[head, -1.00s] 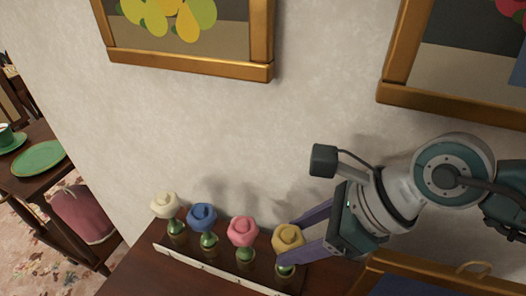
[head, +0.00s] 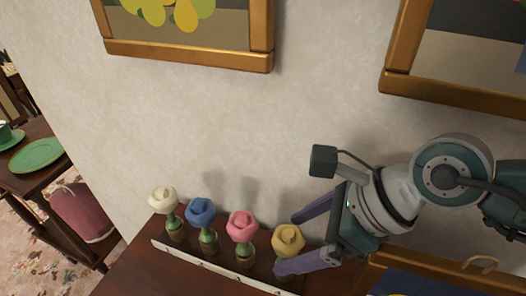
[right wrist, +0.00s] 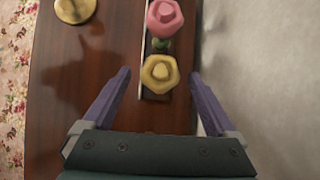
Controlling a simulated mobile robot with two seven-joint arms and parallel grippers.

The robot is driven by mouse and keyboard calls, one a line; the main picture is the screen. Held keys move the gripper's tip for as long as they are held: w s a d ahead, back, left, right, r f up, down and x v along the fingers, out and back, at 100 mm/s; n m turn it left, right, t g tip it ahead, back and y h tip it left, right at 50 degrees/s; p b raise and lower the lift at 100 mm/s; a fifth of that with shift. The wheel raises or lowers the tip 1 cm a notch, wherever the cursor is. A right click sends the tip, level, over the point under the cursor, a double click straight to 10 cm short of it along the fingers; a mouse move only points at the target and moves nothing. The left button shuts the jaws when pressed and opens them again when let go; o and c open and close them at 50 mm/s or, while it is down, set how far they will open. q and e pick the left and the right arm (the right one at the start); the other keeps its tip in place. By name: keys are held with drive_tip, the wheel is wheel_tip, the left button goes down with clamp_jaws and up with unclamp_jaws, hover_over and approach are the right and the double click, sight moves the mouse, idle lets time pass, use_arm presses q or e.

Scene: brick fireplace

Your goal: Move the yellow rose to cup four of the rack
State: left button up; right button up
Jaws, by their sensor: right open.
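The yellow rose (head: 288,240) stands upright in the rightmost cup of the rack (head: 205,265), at the end of the row. My right gripper (head: 287,245) is open, with one finger on each side of the yellow rose and a gap to both. The right wrist view shows the yellow rose (right wrist: 158,73) between the two fingertips, its stem and cup hidden under the bloom. A pink rose (head: 243,226), a blue rose (head: 201,212) and a white rose (head: 163,200) stand in the other cups to the left. My left gripper is out of view.
The rack stands on a dark wooden surface (right wrist: 80,90) close against the wall (head: 200,130). Gold-framed pictures hang above. A round gold object (right wrist: 74,8) lies on the wood in the right wrist view. A table with a green plate (head: 38,155) is at far left.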

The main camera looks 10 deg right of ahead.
drive_tip(key=p+v, duration=0.1)
drive_tip(key=v, duration=0.9)
idle(0.3)
